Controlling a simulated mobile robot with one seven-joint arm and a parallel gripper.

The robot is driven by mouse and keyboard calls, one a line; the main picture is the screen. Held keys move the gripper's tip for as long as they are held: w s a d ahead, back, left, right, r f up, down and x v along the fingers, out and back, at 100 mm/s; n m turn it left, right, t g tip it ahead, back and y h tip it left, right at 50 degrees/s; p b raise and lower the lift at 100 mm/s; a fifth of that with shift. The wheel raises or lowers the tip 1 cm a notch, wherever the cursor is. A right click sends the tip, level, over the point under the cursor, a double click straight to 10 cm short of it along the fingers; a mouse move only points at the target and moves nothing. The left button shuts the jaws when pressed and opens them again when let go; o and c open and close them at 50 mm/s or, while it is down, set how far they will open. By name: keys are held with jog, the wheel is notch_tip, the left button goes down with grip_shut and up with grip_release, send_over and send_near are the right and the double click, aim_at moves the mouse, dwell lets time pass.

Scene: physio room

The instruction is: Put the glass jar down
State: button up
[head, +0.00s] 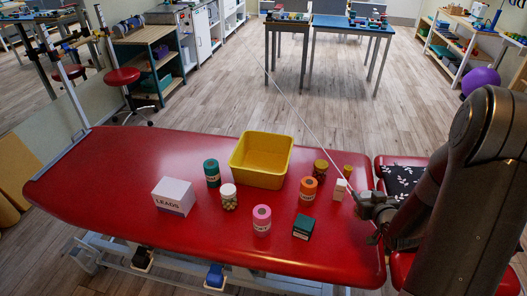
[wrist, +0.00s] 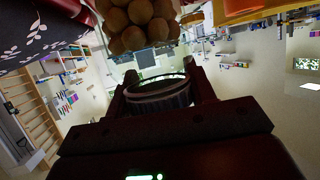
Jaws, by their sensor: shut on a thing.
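My gripper (wrist: 157,90) is shut on the glass jar (wrist: 140,22). In the wrist view, a dark ribbed round rim shows between its fingers, and brown balls show in the clear glass at the top of the picture. In the head view, my gripper (head: 364,204) is at the right end of the red treatment table (head: 130,165).
The table's left part is clear.

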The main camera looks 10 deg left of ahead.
jog(key=a+f+m+h, duration=0.3)
jog(key=a+f, duration=0.2)
jog(key=w+a+r+m+h, duration=0.1)
jog(key=w+a+r+h, duration=0.1)
jog(key=w+a+r, duration=0.6)
jog(key=w+a+r+m+h, duration=0.1)
jog(key=w+a+r, duration=0.5)
jog(key=a+r, duration=0.4)
jog(key=shift+w+a+f+m+g+h, duration=0.6)
jog(key=shift+w+a+f+m+h, duration=1.35)
jog(key=shift+w+a+f, duration=4)
jog(key=f, duration=0.6)
jog(key=w+d+f, duration=0.1)
jog(key=f, duration=0.2)
